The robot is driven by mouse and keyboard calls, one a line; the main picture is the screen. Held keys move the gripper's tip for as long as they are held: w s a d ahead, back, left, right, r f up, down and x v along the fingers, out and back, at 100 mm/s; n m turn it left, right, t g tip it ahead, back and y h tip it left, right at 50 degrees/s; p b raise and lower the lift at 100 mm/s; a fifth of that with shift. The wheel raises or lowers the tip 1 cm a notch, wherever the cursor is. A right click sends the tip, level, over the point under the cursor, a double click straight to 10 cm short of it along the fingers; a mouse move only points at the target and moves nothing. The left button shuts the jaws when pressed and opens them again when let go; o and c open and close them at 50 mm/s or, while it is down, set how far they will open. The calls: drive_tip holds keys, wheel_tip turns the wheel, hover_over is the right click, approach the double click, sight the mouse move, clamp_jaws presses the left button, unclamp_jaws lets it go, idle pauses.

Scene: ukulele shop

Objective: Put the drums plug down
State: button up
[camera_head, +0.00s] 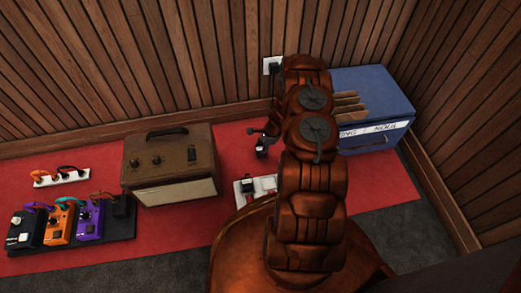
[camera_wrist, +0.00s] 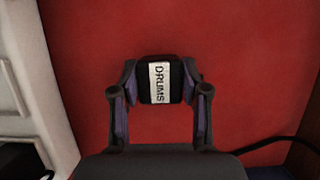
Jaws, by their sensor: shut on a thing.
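The drums plug (camera_wrist: 160,83) is a small black block with a white label reading DRUMS. In the wrist view it sits between the two fingertips of my gripper (camera_wrist: 160,88), which is shut on it. Red carpet fills the view behind it; the gap between them is hard to judge. In the head view my gripper (camera_head: 262,140) hangs over the red carpet, right of the brown amplifier and behind a white power strip (camera_head: 243,194). My arm hides part of that strip.
A brown amplifier (camera_head: 170,160) stands left of my gripper. A blue case (camera_head: 375,95) stands right, behind my arm. A pedalboard (camera_head: 70,235) and a smaller white strip (camera_head: 60,177) are farther left. A wall outlet (camera_head: 272,66) holds a black plug. Red carpet (camera_head: 190,232) in front is clear.

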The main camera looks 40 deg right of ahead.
drive_tip(key=o, duration=0.9)
drive_tip(key=shift+r, duration=0.1)
